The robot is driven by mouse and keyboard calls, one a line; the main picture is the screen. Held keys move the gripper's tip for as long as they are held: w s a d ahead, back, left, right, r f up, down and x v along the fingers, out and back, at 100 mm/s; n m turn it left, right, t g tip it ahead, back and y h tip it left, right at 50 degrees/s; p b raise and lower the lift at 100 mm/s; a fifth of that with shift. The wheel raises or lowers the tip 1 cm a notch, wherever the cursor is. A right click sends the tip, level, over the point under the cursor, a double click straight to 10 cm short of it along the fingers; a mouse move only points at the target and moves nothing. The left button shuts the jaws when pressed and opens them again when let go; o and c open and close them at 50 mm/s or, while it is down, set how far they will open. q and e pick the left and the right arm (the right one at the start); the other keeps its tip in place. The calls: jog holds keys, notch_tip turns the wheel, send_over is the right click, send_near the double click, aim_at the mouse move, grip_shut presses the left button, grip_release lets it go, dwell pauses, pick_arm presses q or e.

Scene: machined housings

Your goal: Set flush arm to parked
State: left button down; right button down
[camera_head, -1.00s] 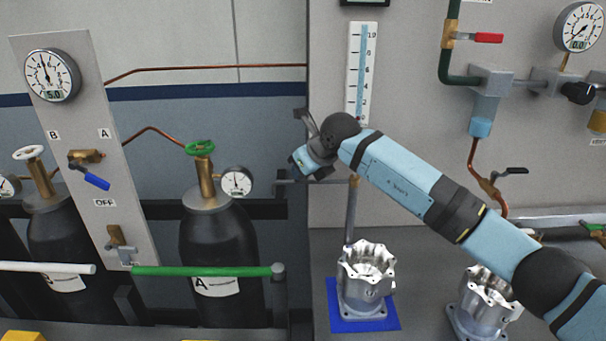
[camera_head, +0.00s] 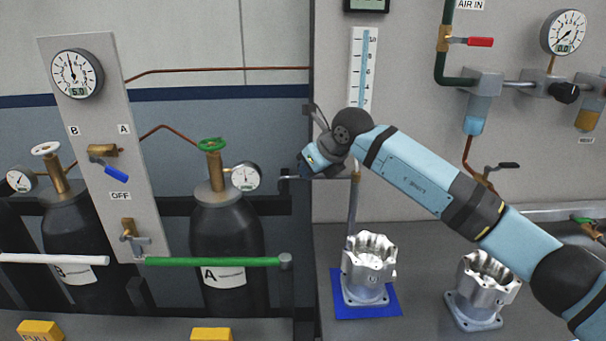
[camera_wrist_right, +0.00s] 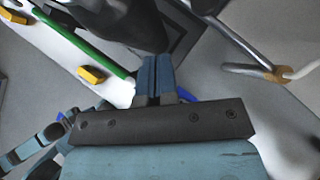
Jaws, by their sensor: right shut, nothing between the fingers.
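The flush arm seems to be the thin grey tube (camera_head: 287,178) reaching left from a brass collar on an upright post (camera_head: 352,205), behind the blue mat. Part of it is hidden behind my right gripper. The collar and tube also show at the upper right of the wrist view (camera_wrist_right: 245,70). My right gripper (camera_head: 309,161) is just above the tube in the head view. In the wrist view its blue fingers (camera_wrist_right: 155,78) are shut together, empty, and apart from the tube. I cannot tell any parked mark.
A machined housing (camera_head: 368,265) stands on a blue mat (camera_head: 340,308), with another housing (camera_head: 483,285) to its right. Gas bottle A (camera_head: 226,235) stands left behind a green rail (camera_head: 210,262). A valve panel (camera_head: 95,205) is farther left. A scale strip (camera_head: 363,65) hangs behind my arm.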

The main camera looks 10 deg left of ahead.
pick_arm(q)
jog(key=shift+w+a+f, duration=0.1)
jog(key=shift+w+a, duration=0.05)
jog(key=shift+w, duration=0.35)
pick_arm(e)
jog(key=s+d+r, duration=0.1)
jog(key=s+r, duration=0.3)
jog(key=r, duration=0.1)
jog(key=shift+d+r, duration=0.4)
pick_arm(q)
jog(key=shift+s, duration=0.1)
pick_arm(e)
jog(key=shift+s, duration=0.15)
